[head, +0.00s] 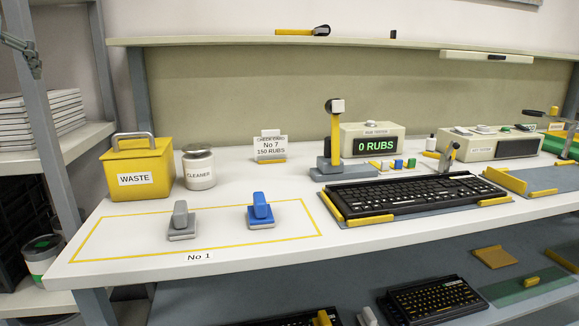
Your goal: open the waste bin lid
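The yellow waste bin (140,191), labelled WASTE, stands at the left end of the white bench. Its yellow lid (122,153) lies shut on top, with a grey arched handle (133,135) upright over it. What looks like my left gripper (36,68) shows small and grey at the upper left edge, left of the bin, higher in the picture and apart from it. Its fingers are too small to tell open from shut. My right gripper is not in view.
A white cleaner jar (199,171) stands close to the bin's right. A grey stamp-like block (181,222) and a blue one (261,212) sit inside a yellow outline in front. A grey rack post (46,130) rises left of the bench. A shelf (230,40) runs above the back.

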